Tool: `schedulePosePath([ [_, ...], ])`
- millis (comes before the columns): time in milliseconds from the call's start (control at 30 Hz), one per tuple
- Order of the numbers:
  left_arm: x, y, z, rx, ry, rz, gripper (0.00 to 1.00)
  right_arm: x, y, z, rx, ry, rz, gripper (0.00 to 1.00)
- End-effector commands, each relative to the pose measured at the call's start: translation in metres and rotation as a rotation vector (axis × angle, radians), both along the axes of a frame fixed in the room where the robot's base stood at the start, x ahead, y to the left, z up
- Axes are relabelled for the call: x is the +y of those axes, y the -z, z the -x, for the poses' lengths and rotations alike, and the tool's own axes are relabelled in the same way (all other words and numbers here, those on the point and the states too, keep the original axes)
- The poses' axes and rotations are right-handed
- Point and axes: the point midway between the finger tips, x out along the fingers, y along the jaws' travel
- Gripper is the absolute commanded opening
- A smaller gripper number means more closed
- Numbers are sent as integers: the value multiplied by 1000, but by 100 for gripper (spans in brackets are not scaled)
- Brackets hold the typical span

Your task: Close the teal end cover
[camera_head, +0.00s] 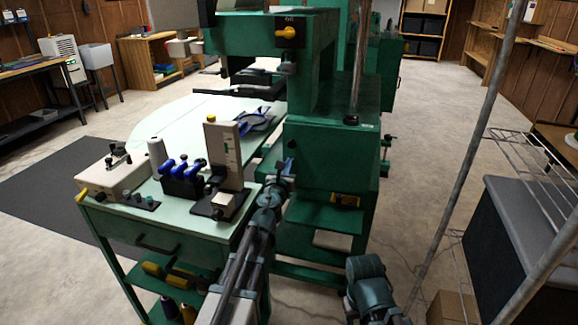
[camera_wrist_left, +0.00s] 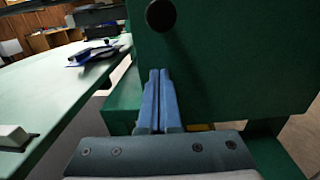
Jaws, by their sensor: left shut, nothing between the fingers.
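The teal end cover (camera_head: 328,158) looks to be the broad green panel on the near end of the tall machine, and I cannot tell how far it stands ajar. In the left wrist view the panel (camera_wrist_left: 230,60) fills the upper right, with a round dark knob (camera_wrist_left: 160,15) near its left edge. My left gripper (camera_head: 289,168) is at the panel's left edge, its blue fingers (camera_wrist_left: 158,95) together and empty, below the knob. Whether the fingertips touch the panel is unclear. Part of my right arm shows at the bottom of the head view, without its fingers.
A green side table (camera_head: 120,218) stands left of the machine, with a blue-handled holder (camera_head: 182,186) and an upright gauge block (camera_head: 224,150) on it. A grey metal pole (camera_head: 455,180) and wire shelf (camera_head: 530,165) stand at the right. The floor between is mostly clear.

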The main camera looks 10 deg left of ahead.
Motion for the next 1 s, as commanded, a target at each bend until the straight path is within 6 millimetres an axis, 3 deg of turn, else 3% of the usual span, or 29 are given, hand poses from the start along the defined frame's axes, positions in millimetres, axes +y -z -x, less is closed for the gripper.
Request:
schedulePosePath([
  [200, 4, 0, -24, 1, 75, -1, 0, 0, 0, 0, 0, 0, 0, 50],
  [633, 3, -1, -28, 1, 90, 1, 0, 0, -1, 0, 0, 0, 0, 50],
  [833, 0, -1, -19, 1, 90, 1, 0, 0, -1, 0, 0, 0, 0, 50],
  [1000, -7, -1, 4, 1, 90, 0, 0, 0, -1, 0, 0, 0, 0, 50],
])
